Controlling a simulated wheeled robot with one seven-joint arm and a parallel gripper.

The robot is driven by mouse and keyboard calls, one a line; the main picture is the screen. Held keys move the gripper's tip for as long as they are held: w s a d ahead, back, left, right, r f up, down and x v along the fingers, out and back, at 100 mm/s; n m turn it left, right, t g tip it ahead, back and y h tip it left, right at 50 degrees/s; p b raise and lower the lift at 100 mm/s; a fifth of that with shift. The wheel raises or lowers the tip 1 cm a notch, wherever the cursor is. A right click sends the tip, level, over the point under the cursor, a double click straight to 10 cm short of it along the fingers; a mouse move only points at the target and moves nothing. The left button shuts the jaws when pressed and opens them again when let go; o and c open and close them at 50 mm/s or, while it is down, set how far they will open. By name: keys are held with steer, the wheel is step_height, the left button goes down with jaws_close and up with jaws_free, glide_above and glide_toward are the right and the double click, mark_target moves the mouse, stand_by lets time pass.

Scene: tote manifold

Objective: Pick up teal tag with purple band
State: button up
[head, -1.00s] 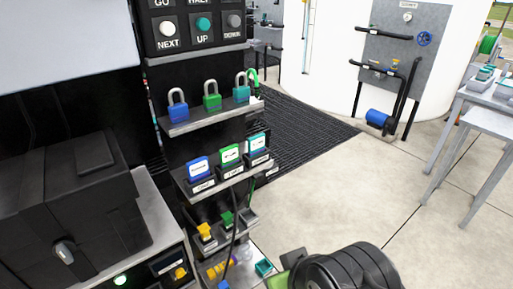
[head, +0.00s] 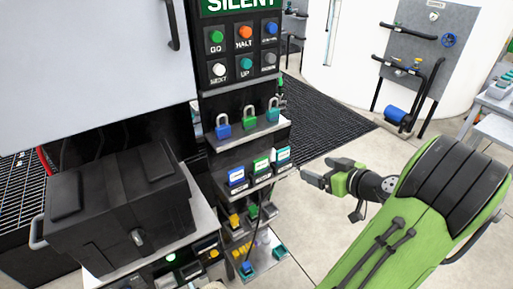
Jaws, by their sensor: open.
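A teal tag (head: 282,156) with a white label stands upright at the right end of the tag shelf (head: 262,184), beside a green tag (head: 261,164) and a blue tag (head: 237,177). A purple band on it is too small to make out. My gripper (head: 304,178) is open and points left. In the picture it is just right of and slightly below the teal tag, with a gap between them. Nothing shows between its fingers.
Blue, green and teal padlocks (head: 248,122) stand on the shelf above, under a button panel (head: 243,52). Lower shelves hold yellow and green parts (head: 250,214). A black case (head: 118,205) sits left. Open floor lies to the right.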

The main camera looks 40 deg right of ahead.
glide_toward(284, 154)
steer(key=x, duration=0.8)
steer(key=shift+w+f, duration=0.1)
steer(key=shift+w, duration=0.1)
steer(key=shift+s, duration=0.1)
steer(key=shift+c, duration=0.6)
steer(key=c, duration=1)
